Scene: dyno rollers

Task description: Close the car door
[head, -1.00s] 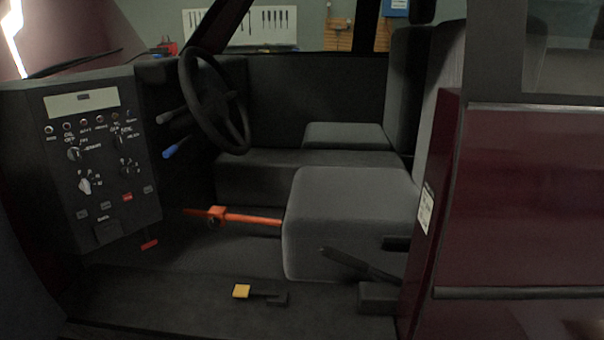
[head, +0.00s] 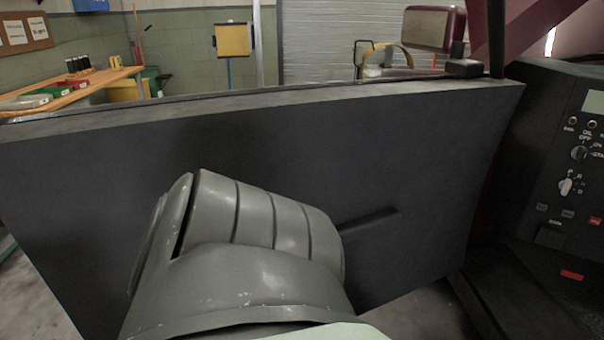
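The car door (head: 420,150) stands open and fills the middle of the head view, its dark inner panel facing me. A dark bar-shaped handle (head: 375,220) sticks out from the panel. My own grey arm, coming from the bottom, covers the lower middle of the door and part of the handle. I cannot tell whether the arm touches the door. The door's right end lies beside the car's dark control panel (head: 560,205). Neither gripper shows.
A wooden workbench (head: 75,90) with bins stands beyond the door at the left. A yellow sign on a stand (head: 234,40) and a grey shutter (head: 325,50) are behind. A side mirror (head: 432,28) rises above the door. Bare floor shows at lower left.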

